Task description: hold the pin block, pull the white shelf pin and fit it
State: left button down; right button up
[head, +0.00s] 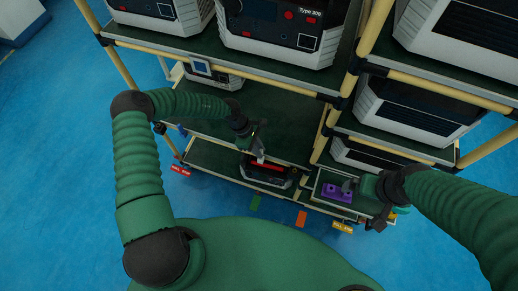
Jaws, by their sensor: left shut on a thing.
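My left gripper (258,152) hangs over the lower shelf of the left rack, its fingers pointing down. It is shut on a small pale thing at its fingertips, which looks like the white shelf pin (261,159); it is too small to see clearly. The purple pin block (336,194) lies on the low right shelf, with dark spots like holes on its top. My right gripper (350,186) is at the block's right end. Its fingers are too small to tell whether they are closed on the block.
Large grey units (282,30) fill the upper shelves. Yellow rack posts (322,135) stand between my two grippers. The green lower shelf (211,160) has bare room on the left.

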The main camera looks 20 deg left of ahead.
pick_arm(q)
jog(key=shift+f+b, duration=0.35)
jog(key=shift+f, duration=0.3)
jog(key=c, duration=1.3)
grip_release()
